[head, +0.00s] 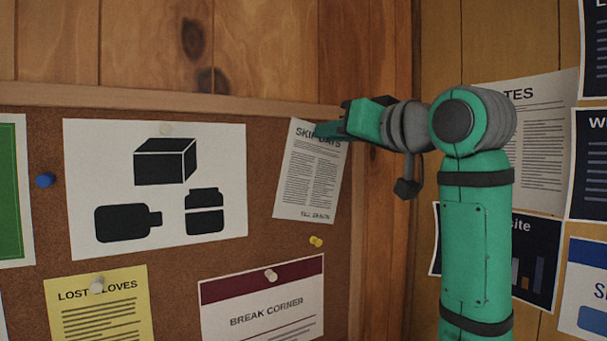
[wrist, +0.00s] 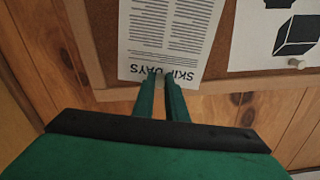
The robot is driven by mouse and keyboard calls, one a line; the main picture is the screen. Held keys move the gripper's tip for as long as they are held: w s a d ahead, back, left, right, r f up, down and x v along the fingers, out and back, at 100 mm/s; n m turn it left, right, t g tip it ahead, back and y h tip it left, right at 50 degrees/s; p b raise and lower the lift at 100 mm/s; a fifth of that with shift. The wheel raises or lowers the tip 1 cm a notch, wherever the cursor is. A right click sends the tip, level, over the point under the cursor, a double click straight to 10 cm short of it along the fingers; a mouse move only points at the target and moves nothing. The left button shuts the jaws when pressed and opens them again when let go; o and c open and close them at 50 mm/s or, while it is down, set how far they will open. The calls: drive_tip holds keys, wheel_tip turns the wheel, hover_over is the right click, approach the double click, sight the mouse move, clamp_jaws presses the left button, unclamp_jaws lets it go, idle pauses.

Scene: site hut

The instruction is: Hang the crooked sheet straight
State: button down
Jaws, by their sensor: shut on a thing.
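The crooked sheet is a white "SKIP DAYS" page (head: 308,180) at the upper right of the cork board. In the head view it leans clockwise, its top further right than its bottom. My gripper (head: 320,130) reaches in from the right and is shut on the sheet's top edge, covering part of the heading. In the wrist view the sheet (wrist: 168,35) shows upside down, with my fingertips (wrist: 161,80) at its heading edge. No pin shows on the sheet; a spot behind the fingers is hidden. A yellow pin (head: 316,241) sits in the cork just below it.
The cork board (head: 262,250) ends at a wooden frame just right of the sheet. A white pictogram poster (head: 100,150) hangs straight to the left. A "BREAK CORNER" notice (head: 250,310) is below. A blue pin (head: 44,180) is further left. More sheets hang on the right wall.

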drive_tip(key=shift+d, duration=0.1)
drive_tip(key=shift+r, duration=0.1)
drive_tip(key=s+d+r, duration=0.1)
drive_tip(key=s+r, duration=0.1)
drive_tip(key=s+d, duration=0.1)
drive_tip(key=s, duration=0.1)
drive_tip(key=shift+d+r, duration=0.35)
drive_tip(key=shift+r, duration=0.05)
idle(0.7)
idle(0.3)
